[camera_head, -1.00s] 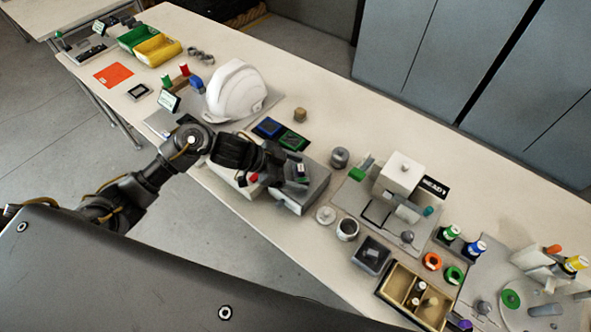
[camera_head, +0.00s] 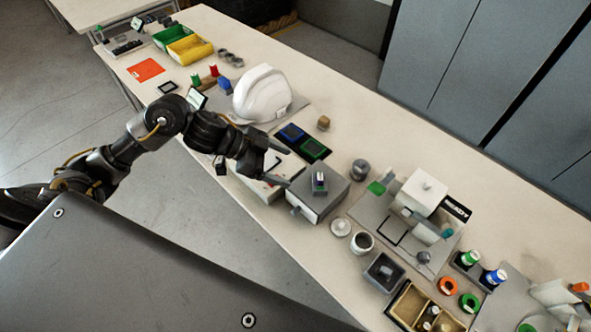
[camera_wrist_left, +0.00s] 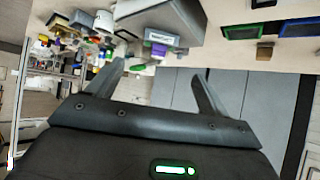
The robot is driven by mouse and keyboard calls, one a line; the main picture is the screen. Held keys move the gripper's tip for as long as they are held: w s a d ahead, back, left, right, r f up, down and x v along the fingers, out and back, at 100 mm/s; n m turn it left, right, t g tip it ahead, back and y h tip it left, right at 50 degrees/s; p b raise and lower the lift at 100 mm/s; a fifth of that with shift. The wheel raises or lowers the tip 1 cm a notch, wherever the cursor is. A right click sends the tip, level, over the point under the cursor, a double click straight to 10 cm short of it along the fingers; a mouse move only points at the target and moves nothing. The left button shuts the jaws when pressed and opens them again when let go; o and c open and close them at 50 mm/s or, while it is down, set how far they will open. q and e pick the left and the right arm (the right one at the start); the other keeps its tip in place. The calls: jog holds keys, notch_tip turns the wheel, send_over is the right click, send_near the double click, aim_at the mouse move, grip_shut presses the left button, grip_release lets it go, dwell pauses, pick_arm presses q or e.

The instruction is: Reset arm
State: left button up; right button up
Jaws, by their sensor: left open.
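My left gripper (camera_head: 281,165) is open and empty, with its arm coming in from the left over the front part of the table. Its two dark fingers stand apart in the left wrist view (camera_wrist_left: 160,82). In the head view the fingers point right, near a grey box (camera_head: 322,204) with a small dark item (camera_head: 319,183) on top. I see nothing between the fingers. The grey box also shows at the top of the wrist view (camera_wrist_left: 185,14). My right gripper is not in view.
A white helmet shell (camera_head: 264,95) stands behind the arm. Blue and green framed pads (camera_head: 313,149), a grey fixture plate (camera_head: 372,215) and a wooden compartment box (camera_head: 405,304) lie along the table (camera_head: 370,120). Yellow (camera_head: 190,48) and green bins stand at the far left.

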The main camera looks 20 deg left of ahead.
pick_arm(q)
jog(key=shift+s+a+r, duration=0.2)
jog(key=shift+a+r, duration=0.15)
dwell(0.3)
